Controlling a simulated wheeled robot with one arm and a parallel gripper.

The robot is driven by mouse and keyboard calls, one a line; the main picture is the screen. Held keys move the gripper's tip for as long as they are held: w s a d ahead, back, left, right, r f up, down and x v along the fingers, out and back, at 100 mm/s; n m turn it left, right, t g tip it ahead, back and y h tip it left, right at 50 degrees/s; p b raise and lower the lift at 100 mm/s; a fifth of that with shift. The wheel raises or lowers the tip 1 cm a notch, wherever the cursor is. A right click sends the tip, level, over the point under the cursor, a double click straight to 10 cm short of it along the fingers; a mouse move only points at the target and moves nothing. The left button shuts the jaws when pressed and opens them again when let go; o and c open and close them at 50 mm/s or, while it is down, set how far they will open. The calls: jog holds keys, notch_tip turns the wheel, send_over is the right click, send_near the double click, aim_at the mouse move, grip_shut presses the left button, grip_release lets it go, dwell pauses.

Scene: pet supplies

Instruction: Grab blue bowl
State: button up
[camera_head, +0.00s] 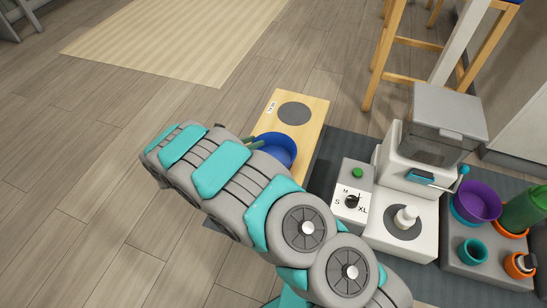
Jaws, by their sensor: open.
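The blue bowl (277,147) sits upright on a light wooden board (308,131), at its nearer part. My arm covers its lower left side. Two slim olive-green pieces, which look like the fingers of my gripper (252,142), stick out from behind my arm at the bowl's left rim. They appear spread apart, with one reaching over the rim. Whether they touch the bowl cannot be told. The rest of my gripper is hidden behind my arm.
Right of the board stand a white dispenser (409,219) with a grey hopper and a dial box (351,191). A grey tray (485,259) holds a purple bowl (479,199), teal and orange cups and a green bottle (525,209). The floor left is clear.

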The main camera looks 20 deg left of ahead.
jog(key=shift+x, duration=1)
grip_shut()
dwell(0.7)
